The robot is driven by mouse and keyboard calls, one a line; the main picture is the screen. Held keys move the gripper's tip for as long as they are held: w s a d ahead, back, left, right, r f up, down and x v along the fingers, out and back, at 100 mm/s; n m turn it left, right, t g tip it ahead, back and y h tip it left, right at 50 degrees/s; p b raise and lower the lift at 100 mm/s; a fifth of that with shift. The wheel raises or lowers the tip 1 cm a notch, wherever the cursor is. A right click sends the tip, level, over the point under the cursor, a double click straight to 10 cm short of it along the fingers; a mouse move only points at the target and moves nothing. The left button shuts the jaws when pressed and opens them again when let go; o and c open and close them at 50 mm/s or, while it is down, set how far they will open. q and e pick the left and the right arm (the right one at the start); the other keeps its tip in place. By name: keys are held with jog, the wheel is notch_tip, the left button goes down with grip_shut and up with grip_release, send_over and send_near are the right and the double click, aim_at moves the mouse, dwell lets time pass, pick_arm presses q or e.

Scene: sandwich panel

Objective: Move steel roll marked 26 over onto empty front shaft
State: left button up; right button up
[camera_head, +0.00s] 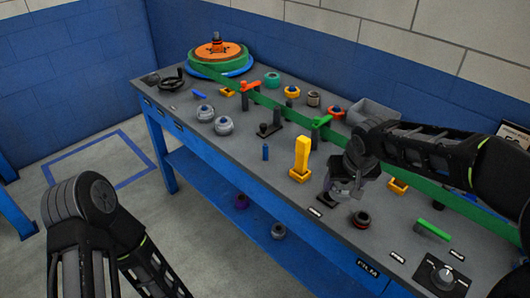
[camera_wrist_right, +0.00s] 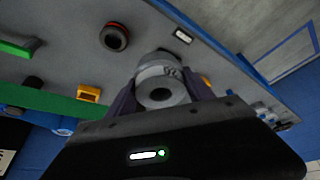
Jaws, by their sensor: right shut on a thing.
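My right gripper (camera_head: 343,190) is over the front part of the bench, near its front edge. In the right wrist view it is shut on a grey steel roll (camera_wrist_right: 160,90) with a dark bore and a small mark that I cannot read for certain. A pale grey rounded part (camera_wrist_right: 158,58) shows just beyond the roll; whether they touch is unclear. In the head view the fingers mostly hide the roll. Two more silver rolls (camera_head: 224,124) (camera_head: 205,112) sit further left on the bench. I cannot make out an empty front shaft. My left gripper is out of view.
The grey bench top (camera_head: 240,155) carries a yellow post (camera_head: 300,160) just left of my right gripper. A dark, red-ringed round part (camera_head: 361,219) lies to the right. A green strip (camera_head: 290,112) runs lengthwise behind. A green-and-orange reel (camera_head: 218,55) stands at the far end.

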aim_at(345, 195)
dwell(0.4)
jog(key=s, duration=0.3)
jog(key=shift+s+r, duration=0.1)
jog(key=shift+s, duration=0.3)
jog(key=shift+w, duration=0.1)
